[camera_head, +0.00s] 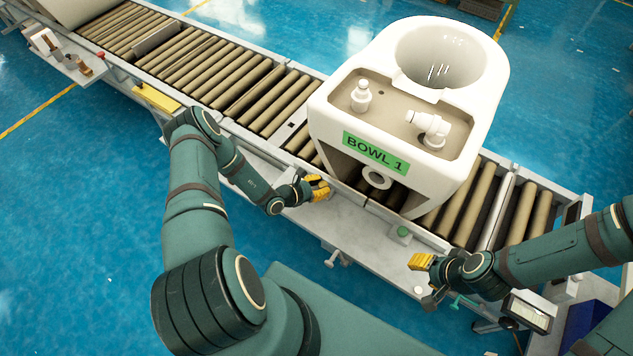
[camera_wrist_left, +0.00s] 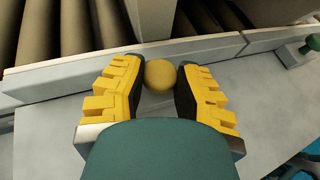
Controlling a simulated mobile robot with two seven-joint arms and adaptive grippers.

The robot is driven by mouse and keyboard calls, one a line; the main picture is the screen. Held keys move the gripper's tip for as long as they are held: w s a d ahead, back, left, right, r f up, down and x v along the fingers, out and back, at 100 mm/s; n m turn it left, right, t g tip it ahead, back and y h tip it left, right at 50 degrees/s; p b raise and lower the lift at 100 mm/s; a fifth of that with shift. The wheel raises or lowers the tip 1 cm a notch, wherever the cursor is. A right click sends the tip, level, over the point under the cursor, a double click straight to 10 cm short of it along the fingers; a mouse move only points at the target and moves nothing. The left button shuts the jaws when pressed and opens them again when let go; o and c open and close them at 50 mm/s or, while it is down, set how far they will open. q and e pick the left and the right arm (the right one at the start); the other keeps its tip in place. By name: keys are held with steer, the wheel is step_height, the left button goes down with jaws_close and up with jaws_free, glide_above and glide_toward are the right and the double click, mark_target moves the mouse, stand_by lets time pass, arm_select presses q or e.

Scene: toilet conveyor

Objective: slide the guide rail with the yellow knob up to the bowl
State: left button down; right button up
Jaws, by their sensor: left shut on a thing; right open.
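The white toilet bowl (camera_head: 330,120) with the green "BOWL 1" label stands upright on the roller conveyor. My left gripper (camera_head: 319,187) is at the conveyor's near edge, left of and below the label. In the left wrist view, my left gripper (camera_wrist_left: 160,88) is shut on the round yellow knob (camera_wrist_left: 160,75), with a yellow-and-black finger on each side. A grey metal piece (camera_wrist_left: 152,20) stands just beyond the knob; it may be the guide rail, but most of it is out of view. My right gripper (camera_head: 427,272) is open and empty near the front ledge at the right.
A grey ledge (camera_head: 365,230) runs along the conveyor's near side. A green button (camera_head: 403,232) sits on it, right of my left gripper. The rollers (camera_head: 225,85) left of the bowl are mostly clear. A small display (camera_head: 528,314) is at the lower right.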

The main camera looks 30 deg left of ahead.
arm_select(q)
steer(key=shift+w+d, duration=0.1)
steer(key=c, duration=0.6)
jaws_free()
steer(key=v, duration=1.2)
